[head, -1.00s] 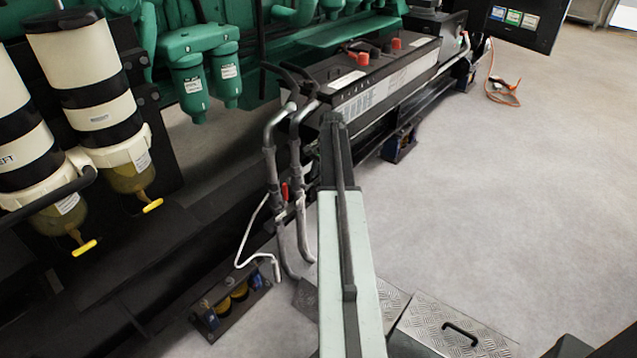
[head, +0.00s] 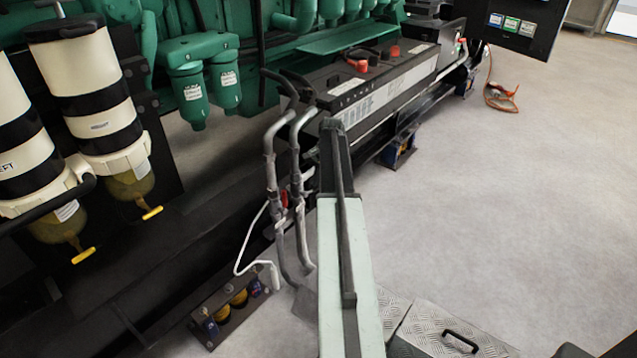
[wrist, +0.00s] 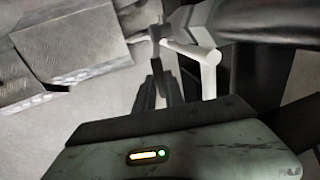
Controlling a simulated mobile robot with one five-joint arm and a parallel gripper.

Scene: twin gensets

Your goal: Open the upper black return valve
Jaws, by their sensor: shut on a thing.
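Two grey pipes (head: 269,155) rise beside the black battery box, with valve bodies partway down and a red lever (head: 284,198) on them. The wrist view shows a grey pipe (wrist: 205,17) and a white pipe stub (wrist: 194,52) close up. My gripper (wrist: 157,78) shows there as dark narrow fingers, shut at a small dark lever beside the pipe. This appears to be the black valve's handle; the fingers hide most of it, and its angle is hard to tell. In the head view my arm hides the gripper.
A black battery box (head: 375,85) stands behind the pipes. Filter cylinders (head: 90,90) with yellow taps are at left. A white hose (head: 245,250) hangs below the valves. A metal checker-plate step (head: 440,325) lies at lower right. The floor at right is open.

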